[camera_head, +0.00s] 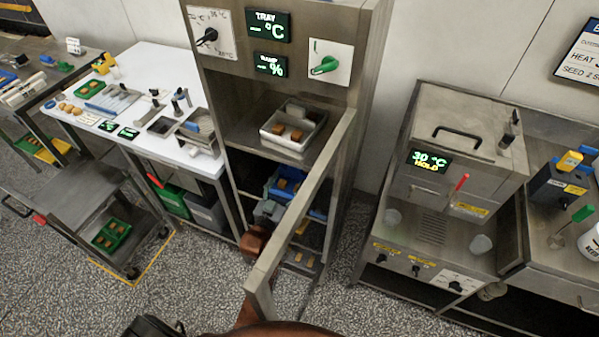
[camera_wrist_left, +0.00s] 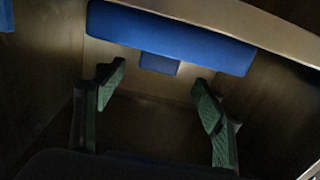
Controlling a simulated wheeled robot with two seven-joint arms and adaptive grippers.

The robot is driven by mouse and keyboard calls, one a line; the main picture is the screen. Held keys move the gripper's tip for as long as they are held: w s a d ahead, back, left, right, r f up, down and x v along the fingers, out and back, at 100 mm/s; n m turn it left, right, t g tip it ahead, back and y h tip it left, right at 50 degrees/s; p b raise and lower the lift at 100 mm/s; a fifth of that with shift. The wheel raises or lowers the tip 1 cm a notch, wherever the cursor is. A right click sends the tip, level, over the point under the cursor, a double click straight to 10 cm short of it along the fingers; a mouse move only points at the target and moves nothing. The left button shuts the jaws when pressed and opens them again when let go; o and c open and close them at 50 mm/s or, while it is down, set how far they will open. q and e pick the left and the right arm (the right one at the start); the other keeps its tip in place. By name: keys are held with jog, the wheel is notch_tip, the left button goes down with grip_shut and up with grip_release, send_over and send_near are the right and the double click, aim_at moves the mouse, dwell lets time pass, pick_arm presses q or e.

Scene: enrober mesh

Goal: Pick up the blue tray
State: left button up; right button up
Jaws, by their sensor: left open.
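The blue tray (camera_head: 274,182) is on a middle shelf inside the open steel cabinet, with brown pieces in it. My left gripper (camera_head: 268,211) is inside the cabinet, just in front of the tray, and partly covers it. In the left wrist view the tray shows as a long blue wall (camera_wrist_left: 185,40) with a small blue tab (camera_wrist_left: 158,64) below it. The open left gripper (camera_wrist_left: 160,92) has its green-padded fingers on either side of the tab, apart from it. Nothing is between the fingers. My right gripper is not in view.
The cabinet door (camera_head: 300,215) stands open to the right of my arm, close to it. A grey tray (camera_head: 291,141) with brown pieces sits on the shelf above. A white worktable (camera_head: 150,62) stands left and a steel machine (camera_head: 445,130) right. Speckled floor between is clear.

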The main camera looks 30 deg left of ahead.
aim_at(294, 169)
pick_arm(q)
jog(key=w, duration=0.2)
jog(key=shift+w+a+b, duration=0.1)
jog(key=shift+w+b, duration=0.2)
jog(key=shift+w, duration=0.05)
jog(key=w+b, duration=0.1)
jog(key=w, duration=0.2)
jog(key=shift+w+a, duration=0.1)
jog(key=shift+w, duration=0.5)
jog(key=shift+w+r, duration=0.1)
jog(key=c, duration=0.7)
grip_shut()
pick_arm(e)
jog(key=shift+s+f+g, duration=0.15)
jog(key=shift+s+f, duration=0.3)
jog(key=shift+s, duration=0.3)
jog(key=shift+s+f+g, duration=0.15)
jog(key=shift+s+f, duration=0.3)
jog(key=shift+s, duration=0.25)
pick_arm(q)
jog(key=shift+r, duration=0.15)
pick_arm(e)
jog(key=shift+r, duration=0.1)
